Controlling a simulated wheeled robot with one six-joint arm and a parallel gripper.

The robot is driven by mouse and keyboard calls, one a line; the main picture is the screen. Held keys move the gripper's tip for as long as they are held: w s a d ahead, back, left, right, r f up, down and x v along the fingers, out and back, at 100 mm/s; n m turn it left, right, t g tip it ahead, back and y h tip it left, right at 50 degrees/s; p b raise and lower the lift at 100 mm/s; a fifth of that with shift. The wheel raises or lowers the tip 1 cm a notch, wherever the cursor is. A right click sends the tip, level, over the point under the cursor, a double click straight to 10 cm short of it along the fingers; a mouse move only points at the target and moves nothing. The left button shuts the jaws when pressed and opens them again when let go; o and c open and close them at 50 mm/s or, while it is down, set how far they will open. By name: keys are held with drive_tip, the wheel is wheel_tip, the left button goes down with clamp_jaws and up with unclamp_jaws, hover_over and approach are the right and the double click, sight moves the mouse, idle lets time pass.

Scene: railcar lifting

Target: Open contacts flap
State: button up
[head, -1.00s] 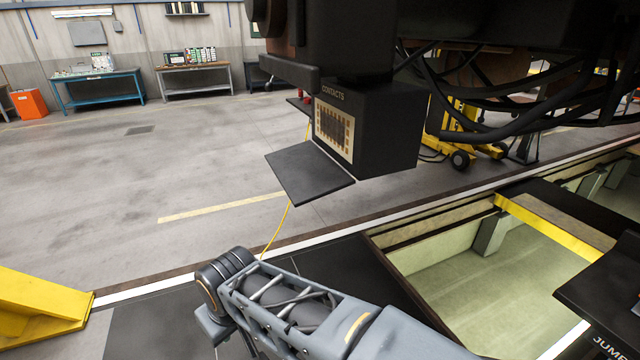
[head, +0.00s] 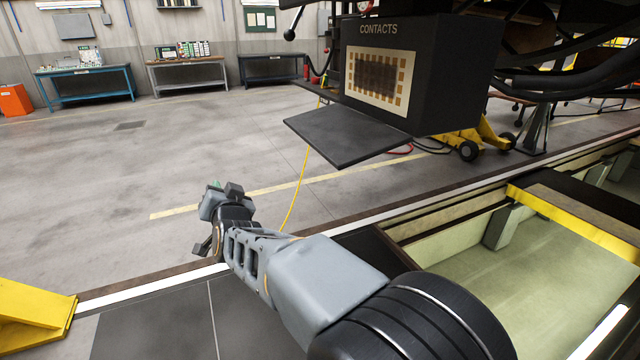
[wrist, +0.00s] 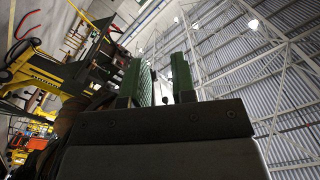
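The black contacts box (head: 455,85) hangs under the railcar at the upper right of the head view, labelled CONTACTS. Its flap (head: 345,137) is open, standing out from the lower front edge and sloping down a little. The panel of contacts (head: 378,80) is bare to view. My gripper (head: 218,192) is left of and below the flap, apart from it. In the wrist view my gripper (wrist: 156,80) points up toward the roof. Its two green fingers stand apart with nothing seen between them.
A pit (head: 530,270) with pale walls and a yellow edge lies at the right. A yellow cable (head: 298,190) hangs below the box. A yellow stand (head: 35,315) is at the lower left. The floor beyond is clear up to the workbenches (head: 190,75).

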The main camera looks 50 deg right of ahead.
drive_tip(key=s+d+f+m+g+h+b, duration=0.2)
drive_tip(key=s+d+m+g+h+b, duration=0.4)
drive_tip(key=m+h, duration=0.4)
drive_tip(key=s+d+f+m+g+h+b, duration=0.25)
drive_tip(key=d+m+g+h+b, duration=0.35)
drive_tip(key=m+h, duration=0.3)
drive_tip(key=shift+m+g, duration=0.3)
drive_tip(key=shift+g, duration=0.1)
drive_tip(key=x, duration=0.5)
drive_tip(key=s+p+x, duration=0.1)
drive_tip(key=x, duration=0.3)
drive_tip(key=p+x, duration=0.1)
drive_tip(key=x, duration=0.4)
drive_tip(key=shift+s+d+r, duration=0.15)
drive_tip(key=shift+d+r, duration=0.1)
drive_tip(key=shift+d, duration=0.05)
clamp_jaws()
